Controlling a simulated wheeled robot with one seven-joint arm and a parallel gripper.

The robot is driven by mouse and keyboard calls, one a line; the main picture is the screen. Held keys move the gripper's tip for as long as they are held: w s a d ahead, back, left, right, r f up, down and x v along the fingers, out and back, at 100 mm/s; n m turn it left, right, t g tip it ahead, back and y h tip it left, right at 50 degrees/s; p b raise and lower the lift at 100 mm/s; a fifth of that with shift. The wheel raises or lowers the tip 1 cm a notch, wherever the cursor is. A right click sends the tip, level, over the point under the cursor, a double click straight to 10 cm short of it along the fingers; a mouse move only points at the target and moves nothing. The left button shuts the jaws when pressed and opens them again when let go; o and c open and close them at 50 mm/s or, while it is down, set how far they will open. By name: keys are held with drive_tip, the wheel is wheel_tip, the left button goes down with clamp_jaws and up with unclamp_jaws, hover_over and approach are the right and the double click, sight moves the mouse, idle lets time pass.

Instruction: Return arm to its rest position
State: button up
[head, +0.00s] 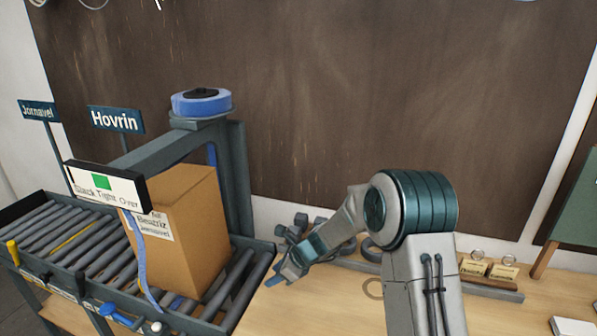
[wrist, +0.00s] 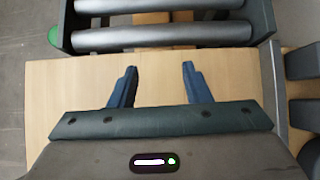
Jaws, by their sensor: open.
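My gripper (wrist: 158,85) is open and empty in the wrist view, its two blue fingers apart over a bare wooden table top (wrist: 70,100). In the head view my gripper (head: 281,275) is at the end of my bent arm, low beside the right end of the roller conveyor (head: 60,237). My arm rises from the table's front, with its large ringed joint at centre right. Nothing shows between the fingers.
A cardboard box (head: 190,240) stands on the conveyor under a grey frame (head: 236,180) with a blue strap roll (head: 201,102). A blue strap (head: 139,260) hangs down the box. Small tagged items (head: 487,268) sit at right.

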drive_tip(key=s+d+r+n+h, duration=0.1)
drive_tip(key=s+d+r+n, duration=0.45)
drive_tip(key=r, duration=0.35)
drive_tip(key=s+d+r+n+h, duration=0.3)
drive_tip(key=s+d+r+n, duration=0.2)
drive_tip(key=s, duration=0.7)
drive_tip(key=s+d+r+n+t+h, duration=0.1)
drive_tip(key=s+d+r+n+h, duration=0.2)
drive_tip(key=s+d+n, duration=0.7)
drive_tip(key=s+d+r, duration=0.2)
drive_tip(key=d, duration=0.1)
drive_tip(key=shift+s+d+r+h, duration=0.15)
drive_tip(key=shift+s+h, duration=0.15)
drive_tip(key=shift+s, duration=0.05)
